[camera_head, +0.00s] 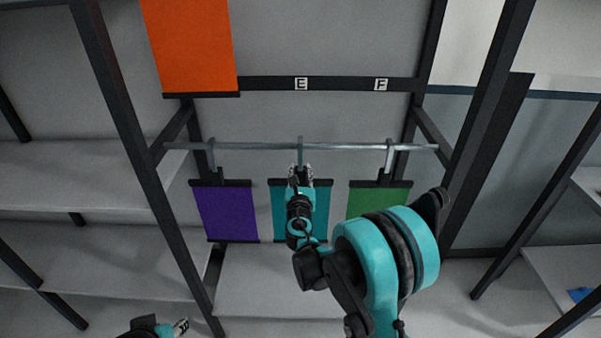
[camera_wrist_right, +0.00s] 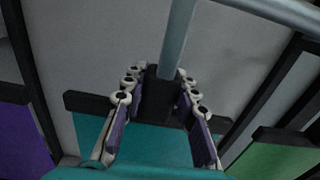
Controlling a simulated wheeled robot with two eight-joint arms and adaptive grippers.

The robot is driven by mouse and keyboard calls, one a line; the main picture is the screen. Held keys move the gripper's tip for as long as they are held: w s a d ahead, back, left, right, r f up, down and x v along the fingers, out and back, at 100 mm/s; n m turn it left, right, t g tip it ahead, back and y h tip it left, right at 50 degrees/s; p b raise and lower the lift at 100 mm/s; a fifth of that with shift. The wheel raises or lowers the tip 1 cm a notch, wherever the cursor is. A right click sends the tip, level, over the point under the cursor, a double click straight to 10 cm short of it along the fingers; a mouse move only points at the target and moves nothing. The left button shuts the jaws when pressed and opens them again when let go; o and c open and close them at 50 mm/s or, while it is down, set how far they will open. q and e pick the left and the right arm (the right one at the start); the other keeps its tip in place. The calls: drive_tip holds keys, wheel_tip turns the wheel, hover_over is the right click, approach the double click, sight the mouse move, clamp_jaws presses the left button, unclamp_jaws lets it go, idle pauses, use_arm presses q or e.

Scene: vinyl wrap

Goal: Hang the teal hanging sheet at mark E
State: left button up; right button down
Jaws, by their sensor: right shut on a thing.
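The teal hanging sheet (camera_head: 319,210) hangs below the middle of the metal rail, with a black bar along its top. It also shows in the right wrist view (camera_wrist_right: 90,128). My right gripper (camera_head: 300,172) is in front of it at the top bar. In the right wrist view its fingers (camera_wrist_right: 160,105) are shut around the dark block at the foot of the grey hook. My arm hides part of the sheet. Mark E (camera_head: 301,84) is a white label on the dark crossbar above. My left gripper (camera_head: 181,327) only just shows at the bottom edge; its jaw state is unclear.
A purple sheet (camera_head: 225,212) hangs left of the teal one and a green sheet (camera_head: 375,199) right of it on the same rail (camera_head: 250,146). An orange sheet (camera_head: 192,45) hangs at upper left. Mark F (camera_head: 381,85) is right of E. Dark posts flank the bay.

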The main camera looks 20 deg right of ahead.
drive_tip(key=c, duration=1.1)
unclamp_jaws()
drive_tip(key=v, duration=1.2)
drive_tip(key=s+d+f+m+g, duration=0.1)
drive_tip(key=s+d+m+g, duration=0.25)
drive_tip(key=s+m, duration=0.45)
drive_tip(key=s+d+m+g, duration=0.3)
drive_tip(key=d+m, duration=0.1)
drive_tip(key=m, duration=0.7)
drive_tip(key=s+a+f+m+g+y, duration=0.1)
drive_tip(key=s+a+m, duration=0.1)
drive_tip(key=s+m, duration=0.2)
drive_tip(key=s+a+f+m+g+y, duration=0.1)
drive_tip(key=s+a+m+y, duration=0.1)
drive_tip(key=s+m, duration=0.3)
drive_tip(key=s+a+f+m+g+y, duration=0.1)
drive_tip(key=s+a+m+g+y, duration=0.1)
drive_tip(key=s+a+m, duration=0.1)
drive_tip(key=shift+s+a+f+m, duration=0.1)
drive_tip(key=shift+s+f+m, duration=0.1)
drive_tip(key=shift+s+m, duration=0.35)
drive_tip(key=shift+s+f+m, duration=0.2)
drive_tip(key=shift+s+m, duration=0.15)
drive_tip(key=shift+s, duration=0.35)
